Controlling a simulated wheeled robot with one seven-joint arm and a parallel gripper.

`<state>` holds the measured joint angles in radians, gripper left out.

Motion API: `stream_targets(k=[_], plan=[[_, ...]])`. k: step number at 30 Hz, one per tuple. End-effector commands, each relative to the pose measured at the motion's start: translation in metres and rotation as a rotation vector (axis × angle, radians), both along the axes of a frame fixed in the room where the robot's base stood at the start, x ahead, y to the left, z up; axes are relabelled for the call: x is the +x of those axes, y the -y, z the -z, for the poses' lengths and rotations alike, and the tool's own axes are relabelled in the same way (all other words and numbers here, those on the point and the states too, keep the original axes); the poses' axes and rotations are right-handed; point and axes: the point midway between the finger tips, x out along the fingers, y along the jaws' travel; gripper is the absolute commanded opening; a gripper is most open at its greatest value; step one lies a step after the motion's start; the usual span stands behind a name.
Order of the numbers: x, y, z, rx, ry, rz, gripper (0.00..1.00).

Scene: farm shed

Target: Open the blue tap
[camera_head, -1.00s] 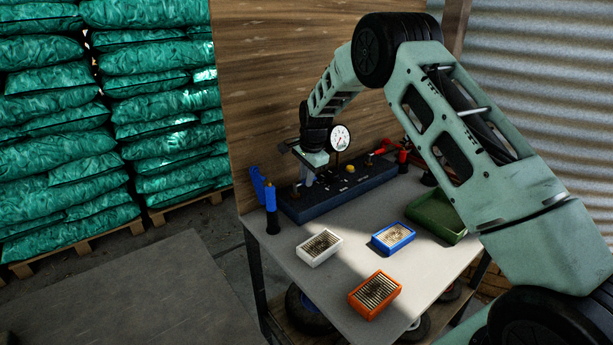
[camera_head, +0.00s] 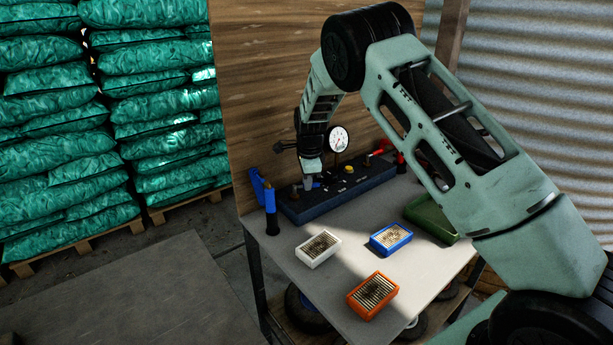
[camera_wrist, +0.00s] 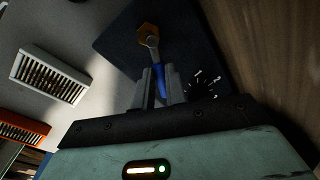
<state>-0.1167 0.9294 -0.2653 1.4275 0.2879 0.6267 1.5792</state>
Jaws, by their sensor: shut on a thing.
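The blue tap (camera_wrist: 160,86) shows in the wrist view as a blue lever on a metal stem with a brass hexagonal nut, over a dark surface. My gripper (camera_wrist: 162,76) is shut on the lever, one finger on each side. In the head view, my gripper (camera_head: 308,184) points down at the left part of a dark manifold block (camera_head: 340,194) on the workbench. Only a small blue tip of the tap (camera_head: 316,185) shows beside the fingers there; the rest is hidden.
A white-faced gauge (camera_head: 338,139) and a yellow knob (camera_head: 348,169) are right of my gripper. White (camera_head: 310,259), blue (camera_head: 402,231) and orange (camera_head: 358,304) boxes lie in front.

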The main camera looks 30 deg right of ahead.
Motion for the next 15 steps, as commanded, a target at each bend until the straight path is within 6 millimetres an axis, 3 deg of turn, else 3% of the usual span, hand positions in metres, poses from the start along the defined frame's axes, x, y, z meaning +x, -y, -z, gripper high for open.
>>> stream_targets(k=[15], plan=[[-0.015, -0.013, -0.003, -0.002, 0.000, 0.489, 0.00]])
